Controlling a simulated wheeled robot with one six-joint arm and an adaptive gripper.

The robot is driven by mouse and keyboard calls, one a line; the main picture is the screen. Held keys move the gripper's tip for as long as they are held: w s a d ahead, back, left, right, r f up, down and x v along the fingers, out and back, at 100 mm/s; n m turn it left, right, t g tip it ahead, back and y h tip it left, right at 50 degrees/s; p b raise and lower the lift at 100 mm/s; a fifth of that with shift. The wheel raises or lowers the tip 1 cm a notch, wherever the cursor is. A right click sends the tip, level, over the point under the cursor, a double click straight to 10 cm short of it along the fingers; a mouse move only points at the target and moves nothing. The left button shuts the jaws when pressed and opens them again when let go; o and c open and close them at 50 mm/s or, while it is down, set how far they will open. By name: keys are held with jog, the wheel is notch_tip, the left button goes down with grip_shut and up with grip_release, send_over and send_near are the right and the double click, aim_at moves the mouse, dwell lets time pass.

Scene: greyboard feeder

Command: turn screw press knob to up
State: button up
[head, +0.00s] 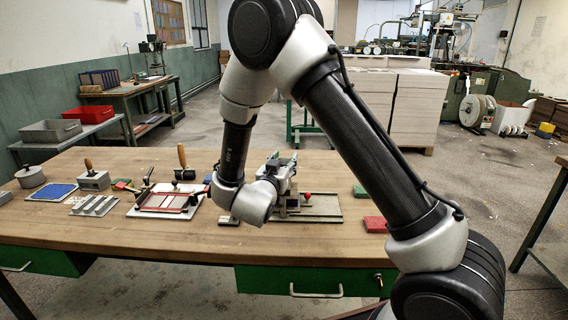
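My arm reaches over the wooden bench (120,232), and my gripper (287,163) is at its end, small and partly hidden by my wrist. I cannot tell whether its fingers are open or shut. Beneath and beside it is a flat tan fixture (328,207) with a metal block and a small red knob (307,197). I cannot tell for certain whether this is the screw press. The gripper is close above the block; contact cannot be made out. The direction in which any press knob points is too small to read.
A red block (375,224) lies to the right. The bench's front strip is clear.

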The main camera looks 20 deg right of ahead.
jog(key=o, duration=0.4)
jog(key=v, duration=1.2)
